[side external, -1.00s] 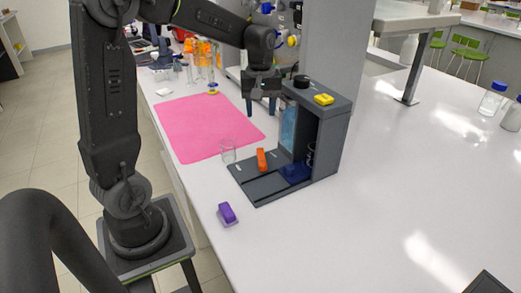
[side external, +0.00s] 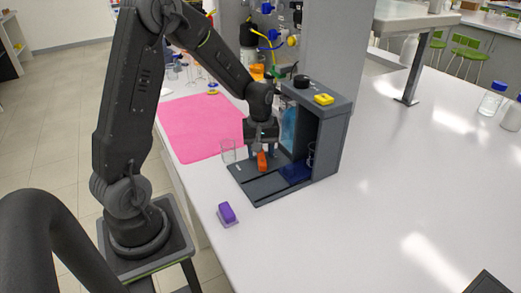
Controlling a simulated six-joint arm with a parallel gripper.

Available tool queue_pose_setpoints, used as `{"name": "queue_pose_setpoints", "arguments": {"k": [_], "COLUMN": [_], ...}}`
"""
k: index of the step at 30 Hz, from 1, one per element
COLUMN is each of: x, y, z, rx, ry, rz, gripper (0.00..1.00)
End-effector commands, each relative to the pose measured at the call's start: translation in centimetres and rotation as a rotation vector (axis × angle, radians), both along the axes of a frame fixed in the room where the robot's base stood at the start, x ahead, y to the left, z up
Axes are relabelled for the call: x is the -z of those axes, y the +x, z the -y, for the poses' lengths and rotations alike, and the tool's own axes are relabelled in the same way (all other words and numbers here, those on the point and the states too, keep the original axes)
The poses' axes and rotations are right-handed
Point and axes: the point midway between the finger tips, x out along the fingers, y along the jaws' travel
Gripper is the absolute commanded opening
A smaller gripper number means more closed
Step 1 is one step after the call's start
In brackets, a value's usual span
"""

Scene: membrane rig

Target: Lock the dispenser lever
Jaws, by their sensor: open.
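The dispenser (side external: 332,140) is a dark grey rig with an upright housing and a low base on the white bench. A small orange lever (side external: 262,162) stands on the left part of its base. My gripper (side external: 261,150) is pointing down right at the lever's top, with its jaws open. Its fingers partly cover the lever, and I cannot tell whether they touch it. A yellow piece (side external: 323,99) and a black knob (side external: 301,81) sit on top of the housing.
A clear beaker (side external: 228,151) stands just left of the base. A purple block (side external: 227,214) lies in front of it. A pink mat (side external: 195,125) lies behind to the left.

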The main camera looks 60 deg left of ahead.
Motion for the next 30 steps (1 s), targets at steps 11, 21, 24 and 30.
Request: {"name": "queue_pose_setpoints", "arguments": {"k": [11,21,24,30], "x": [-0.01,-0.04,-0.04,-0.07], "y": [0.0,0.01,0.09,0.56], "z": [0.0,-0.01,0.04,0.27], "rx": [0.0,0.0,0.016,0.125], "ry": [0.0,0.0,0.0,0.001], "rz": [0.0,0.0,0.0,0.001], "gripper": [0.33,0.0,0.0,0.0]}}
